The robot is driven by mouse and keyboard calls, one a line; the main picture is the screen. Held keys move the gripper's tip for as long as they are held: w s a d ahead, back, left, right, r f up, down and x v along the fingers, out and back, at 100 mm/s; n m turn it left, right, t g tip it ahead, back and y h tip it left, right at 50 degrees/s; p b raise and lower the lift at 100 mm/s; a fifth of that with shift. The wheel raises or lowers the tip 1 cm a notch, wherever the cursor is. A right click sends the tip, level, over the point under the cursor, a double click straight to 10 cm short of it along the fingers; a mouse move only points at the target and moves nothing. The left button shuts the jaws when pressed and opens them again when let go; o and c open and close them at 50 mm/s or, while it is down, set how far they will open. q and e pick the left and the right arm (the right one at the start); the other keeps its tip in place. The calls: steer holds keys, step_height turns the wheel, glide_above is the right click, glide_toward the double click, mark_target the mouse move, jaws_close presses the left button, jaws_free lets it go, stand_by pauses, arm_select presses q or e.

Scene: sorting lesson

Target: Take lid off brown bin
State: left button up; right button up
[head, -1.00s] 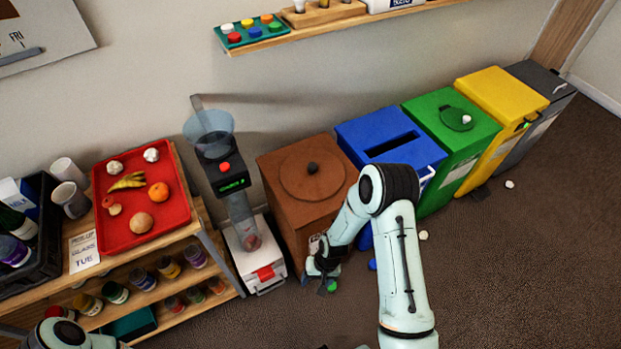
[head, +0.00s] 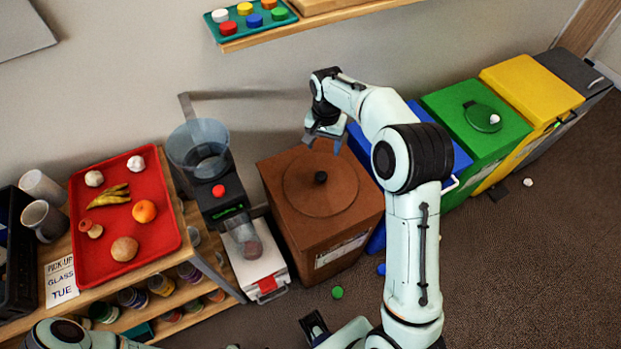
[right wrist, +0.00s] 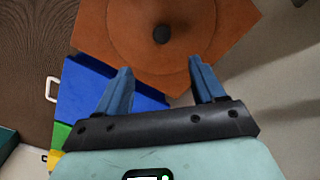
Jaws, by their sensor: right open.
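The brown bin (head: 345,235) stands against the wall with its round lid (head: 345,192) on top. The lid has a small black knob (head: 320,177) in its middle. My right gripper (head: 324,138) is open and empty, above the lid on its wall side and apart from the knob. In the right wrist view, the lid (right wrist: 195,20) and the knob (right wrist: 161,34) are ahead, with the knob in line with the gap between the open fingers (right wrist: 160,68).
Blue (head: 462,160), green (head: 465,100) and yellow (head: 530,95) bins stand in a row to the right. A grinder-like machine (head: 222,190) stands close on the left. A shelf (head: 290,28) juts out above.

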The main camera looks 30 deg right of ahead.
steer(key=b, duration=0.2)
glide_above(321, 175)
step_height(321, 175, down, 4)
steer(key=f, duration=0.4)
steer(key=s+f, duration=0.1)
steer(key=f, duration=0.1)
steer(key=shift+f+b, duration=0.4)
steer(key=shift+w+f, duration=0.25)
steer(key=shift+f, duration=1.35)
steer(key=shift+w+f, duration=0.2)
steer(key=shift+f, duration=1.35)
arm_select(q)
steer(key=f, duration=0.4)
steer(key=shift+s+f, duration=0.1)
steer(key=shift+s, duration=0.25)
arm_select(e)
steer(key=c, duration=1.2)
steer(key=shift+r, duration=0.15)
